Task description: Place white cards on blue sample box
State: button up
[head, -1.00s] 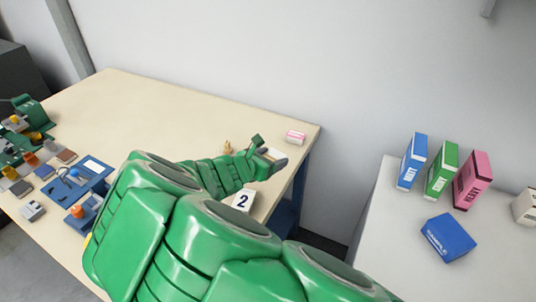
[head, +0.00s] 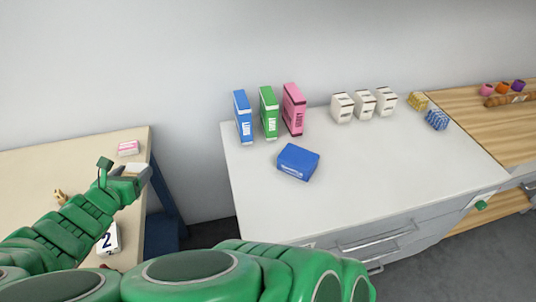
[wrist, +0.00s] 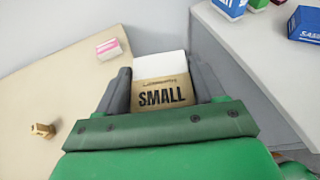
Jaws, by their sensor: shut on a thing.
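My gripper (head: 137,171) is over the right end of the cream table. In the wrist view, my gripper (wrist: 162,78) is shut on white cards (wrist: 160,64), which have a brown band reading "SMALL" at their near end. The blue sample box (head: 298,162) lies flat on the white counter to the right, apart from my gripper. The blue sample box also shows, partly cut off, at the upper right of the wrist view (wrist: 306,24). Its top looks clear.
Blue (head: 243,116), green (head: 269,112) and pink (head: 293,109) boxes stand behind the sample box. White blocks (head: 364,103) stand further right. A gap separates the cream table (head: 30,165) from the white counter (head: 370,190). A pink-and-white block (head: 128,148) lies near my gripper.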

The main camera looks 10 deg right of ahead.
jog(key=w+d+m+g+h, duration=0.1)
jog(key=w+d, duration=0.2)
jog(key=d, duration=0.3)
jog(key=w+d+m+h, duration=0.2)
jog(key=w+d, duration=0.2)
jog(key=d, duration=0.2)
jog(key=m+g+h, duration=0.6)
jog(key=m+g, duration=0.1)
send_over(300, 155)
notch_tip(300, 155, down, 3)
jog(key=shift+y, duration=0.3)
jog(key=shift+d+f, duration=0.1)
jog(key=shift+f, duration=3.65)
jog(key=shift+f, duration=0.15)
jog(key=o, duration=1.1)
